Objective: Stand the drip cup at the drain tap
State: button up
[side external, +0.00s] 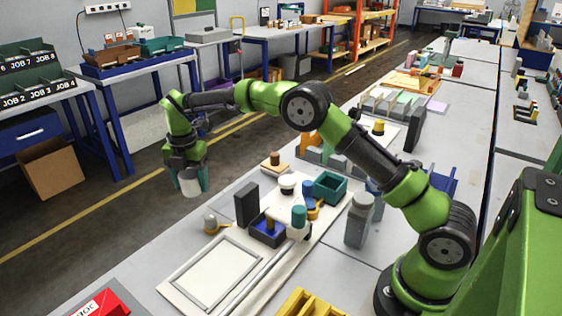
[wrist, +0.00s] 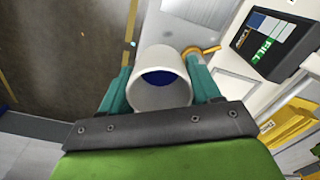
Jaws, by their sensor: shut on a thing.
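My gripper (side external: 190,168) is shut on a white cup (side external: 190,186) and holds it in the air, off the left edge of the table. A small grey knob with an orange ring (side external: 213,222), which looks like the drain tap, is at the table's left edge, below and right of the cup. Its orange ring (wrist: 209,50) shows partly behind the cup in the wrist view.
A framed white sheet (side external: 215,272) lies nearer the camera.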

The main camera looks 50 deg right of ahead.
aim_at(191, 221)
jog(key=shift+w+a+r, duration=0.1)
jog(key=shift+w+a, duration=0.05)
jog(key=shift+a, duration=0.35)
jog(key=shift+w+a+r, duration=0.1)
jog(key=shift+w+a, duration=0.05)
jog(key=shift+a, duration=0.3)
jog(key=shift+w+r+m, duration=0.1)
jog(key=shift+m, duration=0.2)
notch_tip(191, 221, down, 10)
jog(key=shift+r, duration=0.25)
jog(key=shift+f, duration=0.1)
jog(key=o, duration=0.8)
jog(key=shift+c, duration=0.2)
